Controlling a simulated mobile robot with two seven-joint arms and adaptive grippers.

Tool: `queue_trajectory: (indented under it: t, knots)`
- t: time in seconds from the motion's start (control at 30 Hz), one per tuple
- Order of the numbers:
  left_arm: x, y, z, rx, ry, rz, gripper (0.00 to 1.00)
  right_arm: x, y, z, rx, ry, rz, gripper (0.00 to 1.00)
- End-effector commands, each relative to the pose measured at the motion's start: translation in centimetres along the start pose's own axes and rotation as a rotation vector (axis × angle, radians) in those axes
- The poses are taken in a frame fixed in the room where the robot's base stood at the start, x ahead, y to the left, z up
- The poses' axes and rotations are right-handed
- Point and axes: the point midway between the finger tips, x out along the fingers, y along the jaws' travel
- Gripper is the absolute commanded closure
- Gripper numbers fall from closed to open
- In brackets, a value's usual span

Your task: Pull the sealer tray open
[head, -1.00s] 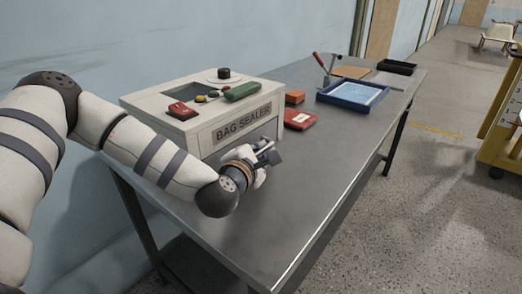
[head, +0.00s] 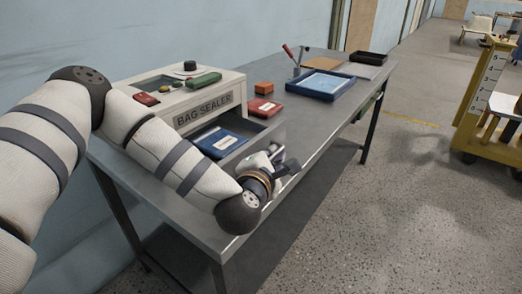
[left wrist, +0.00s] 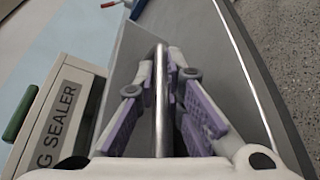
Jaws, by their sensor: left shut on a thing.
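The bag sealer (head: 203,110) is a cream box with a labelled front, on the left part of the steel table; its label side also shows in the left wrist view (left wrist: 62,115). Its grey tray (head: 262,143) stands pulled out from the front, with a blue packet (head: 220,143) lying inside. My left gripper (head: 279,163) is at the tray's front. In the left wrist view its purple-padded fingers (left wrist: 162,78) are shut on the tray's metal bar handle (left wrist: 160,110). My left arm hides part of the tray and sealer. My right gripper is not in view.
A red packet (head: 263,107) and an orange block (head: 263,88) lie beside the sealer. Farther back are a blue-rimmed tray (head: 321,84) and a black tray (head: 369,58). A yellow cart (head: 487,105) stands at the right. The floor beside the table is clear.

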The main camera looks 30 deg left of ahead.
Motion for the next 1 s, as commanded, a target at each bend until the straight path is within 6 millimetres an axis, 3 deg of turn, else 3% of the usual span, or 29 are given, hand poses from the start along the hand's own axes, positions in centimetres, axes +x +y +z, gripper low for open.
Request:
queue_trajectory:
  t: [0.3, 0.7, 0.73, 0.8, 1.0]
  knots:
    - [-0.8, -1.4, 1.8, 0.0, -0.001, -0.002, 1.0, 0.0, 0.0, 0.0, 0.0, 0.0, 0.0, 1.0]
    - [-0.9, -1.5, 2.0, 0.0, 0.0, -0.002, 1.0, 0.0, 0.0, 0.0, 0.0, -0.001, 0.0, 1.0]
    - [-0.9, -1.5, 2.0, 0.0, 0.0, -0.002, 0.86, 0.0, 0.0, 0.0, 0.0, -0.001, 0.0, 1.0]
    - [-0.9, -1.5, 2.0, 0.0, 0.0, -0.001, 0.7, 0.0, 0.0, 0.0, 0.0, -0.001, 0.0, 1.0]
    - [-0.8, -1.5, 2.0, 0.0, 0.0, 0.0, 0.7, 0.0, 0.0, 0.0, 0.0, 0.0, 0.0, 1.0]
